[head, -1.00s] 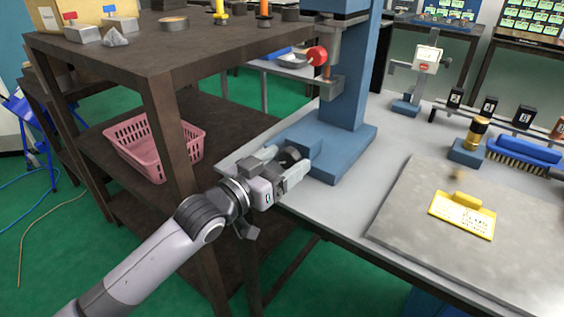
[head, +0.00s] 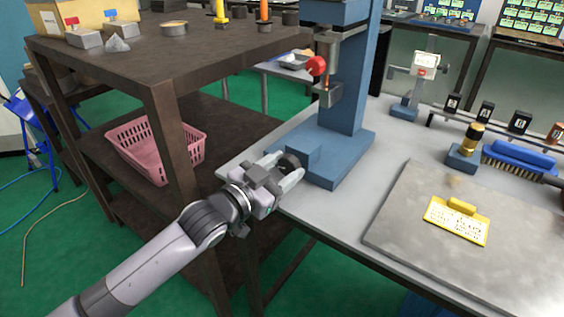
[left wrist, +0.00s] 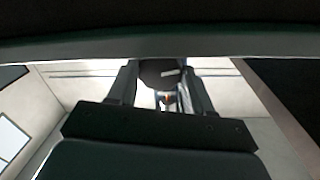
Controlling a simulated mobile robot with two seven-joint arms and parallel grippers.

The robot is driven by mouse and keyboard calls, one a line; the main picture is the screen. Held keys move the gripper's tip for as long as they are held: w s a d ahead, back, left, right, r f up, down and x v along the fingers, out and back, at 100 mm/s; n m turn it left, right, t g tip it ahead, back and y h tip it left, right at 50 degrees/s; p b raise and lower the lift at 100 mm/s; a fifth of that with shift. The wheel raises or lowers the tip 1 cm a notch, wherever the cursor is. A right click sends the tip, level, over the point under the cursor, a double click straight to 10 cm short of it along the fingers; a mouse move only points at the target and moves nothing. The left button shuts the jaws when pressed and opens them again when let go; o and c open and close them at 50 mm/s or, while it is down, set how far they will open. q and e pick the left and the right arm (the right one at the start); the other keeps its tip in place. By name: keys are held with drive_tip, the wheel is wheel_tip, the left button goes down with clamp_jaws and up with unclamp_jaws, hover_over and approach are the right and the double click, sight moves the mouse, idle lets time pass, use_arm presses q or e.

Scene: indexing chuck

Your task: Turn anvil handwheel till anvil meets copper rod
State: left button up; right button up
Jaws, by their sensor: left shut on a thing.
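The blue press stand (head: 352,95) stands on the grey bench, with a grey C-shaped head holding a red knob (head: 316,66). A small copper-coloured piece (head: 326,87), apparently the copper rod, shows in that head; its gap to the anvil is too small to judge. The dark round handwheel (head: 289,161) is at the low left end of the blue base. My left gripper (head: 284,168) is shut on the handwheel, one finger on each side. In the left wrist view the dark wheel (left wrist: 158,73), with a pale mark, sits between both fingers. My right gripper is out of view.
A brown shelf unit (head: 160,65) with a pink basket (head: 160,148) stands close left of my left arm. A grey plate (head: 400,215) with a yellow tag (head: 457,222), a blue brush (head: 520,158) and a brass-topped block (head: 464,152) lie to the right.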

use_arm(q)
drive_tip(key=shift+r+m+p, duration=0.15)
drive_tip(key=shift+m+p, duration=0.15)
drive_tip(key=shift+m, duration=0.2)
drive_tip(key=shift+m+p, duration=0.55)
drive_tip(key=shift+m, duration=0.35)
drive_tip(key=shift+s+d+f+m+y+p, duration=0.15)
drive_tip(key=shift+m+p, duration=0.35)
drive_tip(key=shift+m, duration=0.5)
drive_tip(key=shift+w+a+f+m+y+p, duration=0.1)
drive_tip(key=shift+m+y+p, duration=0.25)
drive_tip(key=shift+m, duration=0.65)
drive_tip(key=o, duration=1)
drive_tip(key=shift+s, duration=0.1)
drive_tip(key=shift+v, duration=3.55)
